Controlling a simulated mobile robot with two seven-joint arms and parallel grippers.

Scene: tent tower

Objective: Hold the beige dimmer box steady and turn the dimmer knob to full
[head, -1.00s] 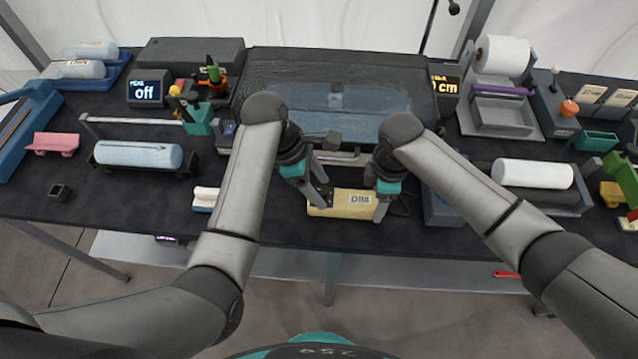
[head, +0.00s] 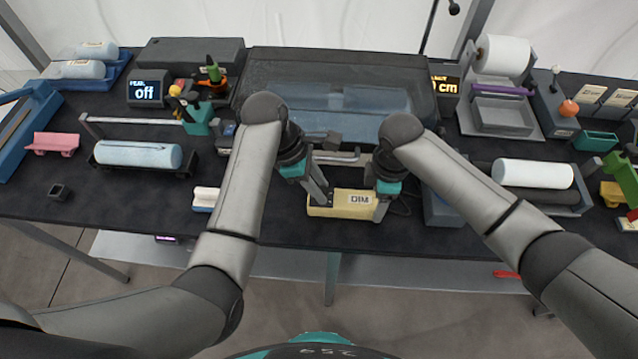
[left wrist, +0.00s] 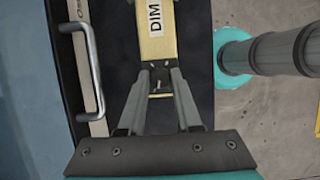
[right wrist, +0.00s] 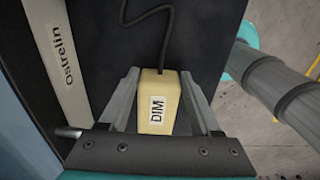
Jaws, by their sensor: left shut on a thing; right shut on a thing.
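The beige dimmer box (head: 345,204), with a white DIM label, lies near the table's front edge. It also shows in the left wrist view (left wrist: 156,44) and the right wrist view (right wrist: 159,92). My right gripper (head: 381,207) is shut on the box near its right end, one finger on each side. My left gripper (head: 324,199) is at the box's left end, pointing down, shut on the small dark dimmer knob (left wrist: 159,86). The knob carries a pale mark and is mostly hidden by the fingers in the head view.
A dark case with a clear bluish lid (head: 340,75) stands behind the box, with a metal handle bar along its front. A small display reading "off" (head: 147,91) stands at the left. A white roll (head: 533,174) lies in a cradle at right. A black cable (right wrist: 153,18) leaves the box.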

